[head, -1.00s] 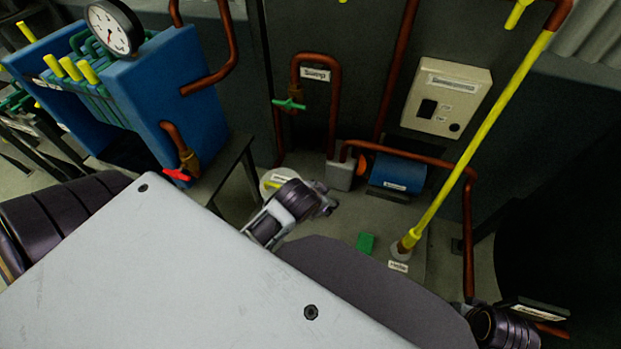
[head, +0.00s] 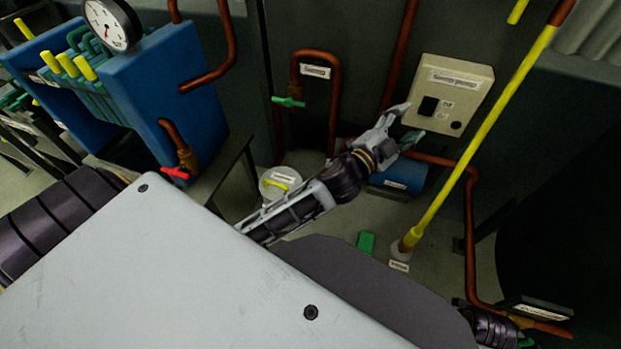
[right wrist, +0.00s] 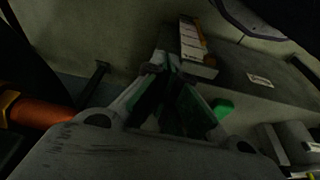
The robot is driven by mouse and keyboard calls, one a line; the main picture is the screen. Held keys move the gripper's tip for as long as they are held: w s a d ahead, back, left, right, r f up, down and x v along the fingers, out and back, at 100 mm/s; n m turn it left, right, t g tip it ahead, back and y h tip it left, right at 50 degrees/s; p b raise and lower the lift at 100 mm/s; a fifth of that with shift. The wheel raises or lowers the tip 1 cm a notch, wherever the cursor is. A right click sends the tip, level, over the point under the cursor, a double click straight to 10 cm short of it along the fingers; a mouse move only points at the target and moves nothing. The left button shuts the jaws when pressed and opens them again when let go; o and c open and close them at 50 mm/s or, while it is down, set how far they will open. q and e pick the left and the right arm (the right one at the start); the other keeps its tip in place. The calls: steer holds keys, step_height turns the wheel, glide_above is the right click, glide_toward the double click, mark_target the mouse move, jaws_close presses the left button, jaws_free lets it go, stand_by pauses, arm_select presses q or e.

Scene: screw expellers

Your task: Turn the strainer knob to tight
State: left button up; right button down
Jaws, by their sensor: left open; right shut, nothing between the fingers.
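A white round pot with a yellow bar handle on top (head: 280,183) stands on the floor plate left of centre in the head view. Its label is too small to read, so I cannot tell whether it is the strainer knob. My left gripper (head: 408,124) is open and empty, up and right of the pot, in front of the lower left of the beige switch box (head: 462,88). I cannot tell whether it touches the box. In the right wrist view my right gripper (right wrist: 168,66) is shut with nothing between its fingers.
A yellow pole (head: 470,150) slants down to the floor plate near a green block (head: 366,243). Copper pipes (head: 335,100) run along the wall. A blue filter press (head: 165,90) stands at left.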

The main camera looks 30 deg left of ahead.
arm_select(q)
steer(key=s+d+r+m+g+h, duration=0.2)
steer(key=d+m+g+h, duration=0.2)
steer(key=d+m+h, duration=0.35)
steer(key=s+d+r+m+g+h, duration=0.25)
steer(key=d+m+h, duration=0.35)
steer(key=m, duration=0.3)
steer(key=s+d+f+m+g+y, duration=0.3)
steer(key=s+f+m+g+y, duration=0.15)
steer(key=f+m+g, duration=0.8)
steer(key=a+f+m+g+y, duration=0.2)
steer(key=a+f+g+y, duration=0.1)
steer(key=a+f+y, duration=0.65)
steer(key=w+a+y, duration=0.1)
steer(key=a+y, duration=0.2)
steer(key=a, duration=0.9)
steer(key=w+a+n+g+y, duration=0.1)
steer(key=a+y, duration=0.3)
steer(key=a, duration=0.8)
steer(key=shift+w+a+r, duration=0.15)
steer(key=shift+w+a, duration=0.2)
steer(key=shift+w, duration=0.45)
arm_select(e)
steer(key=s+f, duration=0.1)
steer(key=f, duration=0.8)
steer(key=s+a+f+g, duration=0.1)
steer(key=s+f, duration=0.1)
steer(key=f, duration=0.7)
steer(key=shift+s+a, duration=0.2)
steer(key=shift+s, duration=0.1)
